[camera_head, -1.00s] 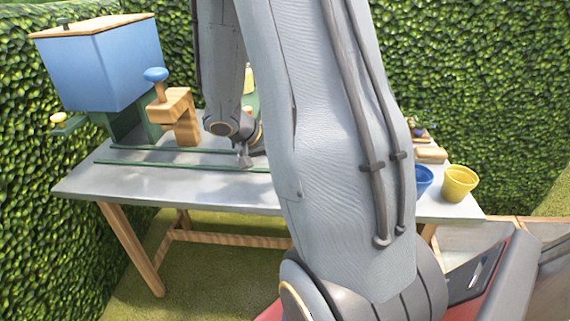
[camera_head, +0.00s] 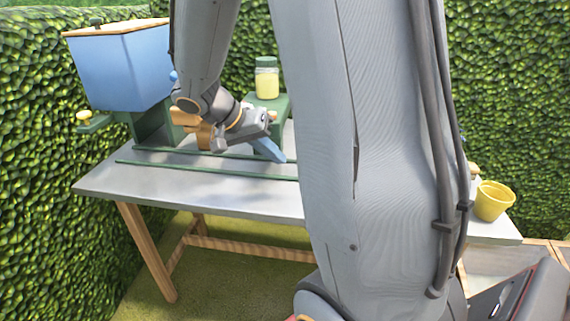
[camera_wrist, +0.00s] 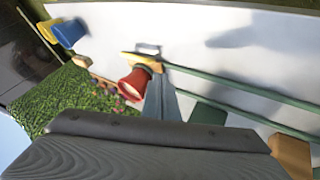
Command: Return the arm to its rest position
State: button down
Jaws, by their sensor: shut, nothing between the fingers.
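My gripper (camera_head: 275,152) is in the air above the grey table (camera_head: 200,193), over its back part near the green rails. Its blue-grey fingers point down to the right in the head view. In the wrist view my gripper (camera_wrist: 160,95) shows its fingers together, with nothing held. My forearm and upper arm cross the head view and hide much of the table's right half.
A blue hopper (camera_head: 122,68) stands at the back left. A jar (camera_head: 266,80) sits on a green stand. A yellow pot (camera_head: 493,201) is at the right; the wrist view shows a red pot (camera_wrist: 133,84) and a blue pot (camera_wrist: 70,33). Hedges surround the table.

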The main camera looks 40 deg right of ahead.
jog(key=shift+a+r, duration=0.3)
jog(key=s+a+f+n+y, duration=0.3)
jog(key=s+a+n+y, duration=0.1)
jog(key=a, duration=0.4)
jog(key=s+a+f+n+t+y, duration=0.1)
jog(key=s+a+f+n+y, duration=0.3)
jog(key=a, duration=0.5)
jog(key=shift+s+n, duration=1.2)
jog(key=shift+n, duration=0.4)
